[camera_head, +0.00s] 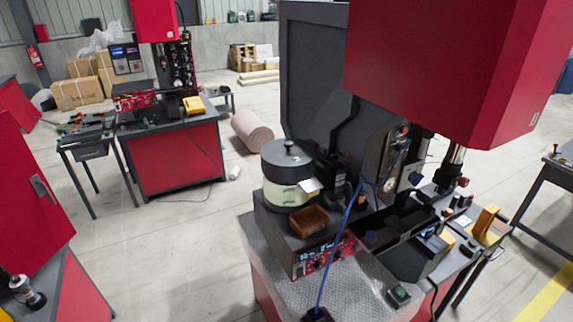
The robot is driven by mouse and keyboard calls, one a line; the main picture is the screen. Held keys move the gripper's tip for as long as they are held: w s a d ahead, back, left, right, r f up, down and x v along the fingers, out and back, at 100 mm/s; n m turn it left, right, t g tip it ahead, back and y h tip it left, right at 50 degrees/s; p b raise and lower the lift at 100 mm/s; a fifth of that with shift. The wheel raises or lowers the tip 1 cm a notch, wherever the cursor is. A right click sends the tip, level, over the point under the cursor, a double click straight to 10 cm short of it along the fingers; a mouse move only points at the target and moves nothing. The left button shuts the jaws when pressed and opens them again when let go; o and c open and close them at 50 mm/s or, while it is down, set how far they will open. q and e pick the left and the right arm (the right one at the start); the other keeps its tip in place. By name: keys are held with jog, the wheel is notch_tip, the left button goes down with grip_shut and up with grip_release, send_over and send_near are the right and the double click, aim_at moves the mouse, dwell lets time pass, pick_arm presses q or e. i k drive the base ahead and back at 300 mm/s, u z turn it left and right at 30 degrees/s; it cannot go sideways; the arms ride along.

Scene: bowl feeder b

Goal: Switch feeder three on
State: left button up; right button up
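A bowl feeder with a pale bowl (284,194) and a dark round lid (286,160) stands on a dark box on the near workbench, right of centre. The front of this box is a red control panel (322,258) with small lit displays and several knobs or switches. They are too small to read, and I cannot tell which switch is on or off. No number three is legible, so I cannot tell if this is feeder three. Neither of my grippers shows in the view.
A brown tray (309,221) sits on the feeder box. A blue cable (338,238) runs down in front of the panel. A large red press head (440,70) overhangs the bench. A green button box (399,294) lies at the front. Another red workstation (178,158) stands behind left, with open floor between.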

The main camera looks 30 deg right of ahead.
aim_at(300, 273)
jog(key=z, duration=1.05)
jog(key=k, duration=0.5)
jog(key=u, duration=0.1)
jog(key=i, duration=0.5)
